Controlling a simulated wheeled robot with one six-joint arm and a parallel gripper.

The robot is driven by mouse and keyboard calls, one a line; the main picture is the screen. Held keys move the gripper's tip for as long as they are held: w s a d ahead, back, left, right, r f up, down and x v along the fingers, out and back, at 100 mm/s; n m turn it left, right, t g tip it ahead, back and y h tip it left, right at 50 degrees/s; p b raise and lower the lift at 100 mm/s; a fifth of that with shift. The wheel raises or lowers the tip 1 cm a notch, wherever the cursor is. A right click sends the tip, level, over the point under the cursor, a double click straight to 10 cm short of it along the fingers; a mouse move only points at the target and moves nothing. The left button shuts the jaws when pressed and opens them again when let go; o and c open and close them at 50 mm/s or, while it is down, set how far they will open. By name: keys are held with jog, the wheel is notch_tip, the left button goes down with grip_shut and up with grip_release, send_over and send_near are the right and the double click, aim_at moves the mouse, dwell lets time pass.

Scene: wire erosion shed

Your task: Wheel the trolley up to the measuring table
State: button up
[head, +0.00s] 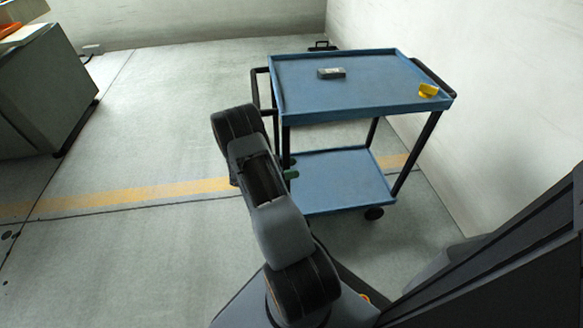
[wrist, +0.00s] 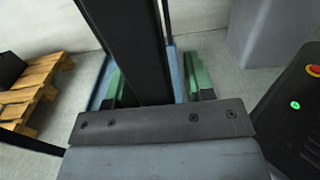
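The blue two-shelf trolley (head: 345,105) stands upright on the floor right of centre in the head view, near the right wall. It has black legs and a black handle (head: 262,112) on its left side. My arm reaches to that side; most of my gripper is hidden behind it, with a green fingertip (head: 291,174) showing by the front left leg. In the wrist view my gripper (wrist: 155,82) has its green fingers apart, with a black bar (wrist: 128,45) between or just beyond them. A gap shows at the right finger. I cannot identify a measuring table.
A dark block (head: 331,73) and a yellow item (head: 428,90) lie on the trolley's top shelf. A grey cabinet (head: 45,90) stands at the left. A wooden pallet (wrist: 35,90) shows in the wrist view. The floor between cabinet and trolley is clear, crossed by a yellow stripe.

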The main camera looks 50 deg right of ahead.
grip_shut()
dwell(1.2)
